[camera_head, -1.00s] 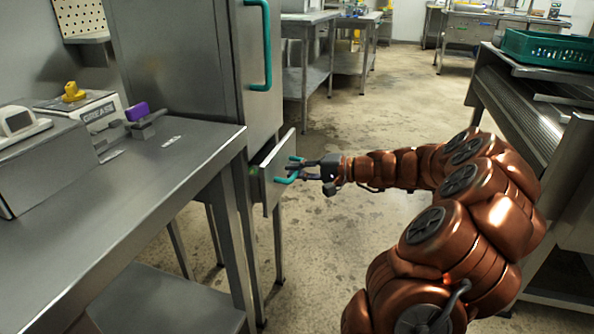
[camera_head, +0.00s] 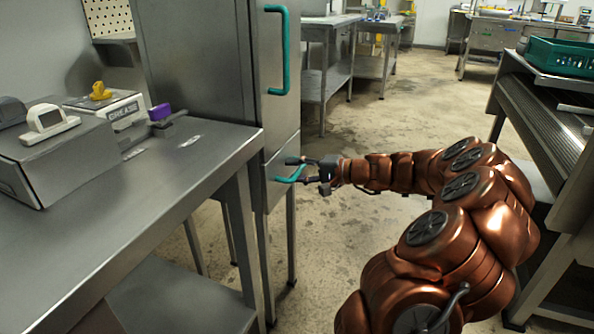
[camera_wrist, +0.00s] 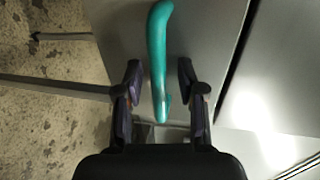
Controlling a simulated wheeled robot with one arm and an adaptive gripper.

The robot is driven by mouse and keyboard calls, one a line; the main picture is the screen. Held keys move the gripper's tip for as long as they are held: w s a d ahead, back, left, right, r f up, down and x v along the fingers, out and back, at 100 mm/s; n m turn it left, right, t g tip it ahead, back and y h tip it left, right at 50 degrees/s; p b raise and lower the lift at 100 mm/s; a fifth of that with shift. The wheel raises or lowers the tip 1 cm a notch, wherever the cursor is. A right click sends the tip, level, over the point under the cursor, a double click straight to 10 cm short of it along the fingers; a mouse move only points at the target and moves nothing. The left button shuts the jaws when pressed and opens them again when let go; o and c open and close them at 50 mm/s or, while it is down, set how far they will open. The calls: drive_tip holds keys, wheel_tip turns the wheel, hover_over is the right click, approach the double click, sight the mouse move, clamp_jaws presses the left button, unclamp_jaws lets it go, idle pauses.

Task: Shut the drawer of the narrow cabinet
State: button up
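The narrow steel cabinet (camera_head: 225,75) stands left of centre in the head view, with a teal handle (camera_head: 285,60) on its upper door. Below that door is the drawer front (camera_head: 278,193), which looks about in line with the cabinet face; I see no clear gap. The drawer has its own teal handle (camera_head: 290,177), seen close in the wrist view (camera_wrist: 158,55). My gripper (camera_head: 300,170) is at this handle, its fingers apart on either side of it. In the wrist view a gap shows between each finger and the handle, so my gripper (camera_wrist: 160,85) is open.
A steel table (camera_head: 170,185) with a grease box (camera_head: 122,110) and other devices stands at the left, close to the cabinet. A roller conveyor (camera_head: 545,115) with a green crate (camera_head: 560,55) is at the right.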

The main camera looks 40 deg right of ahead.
drive_tip(key=shift+s, duration=0.1)
drive_tip(key=v, duration=1.2)
idle(0.4)
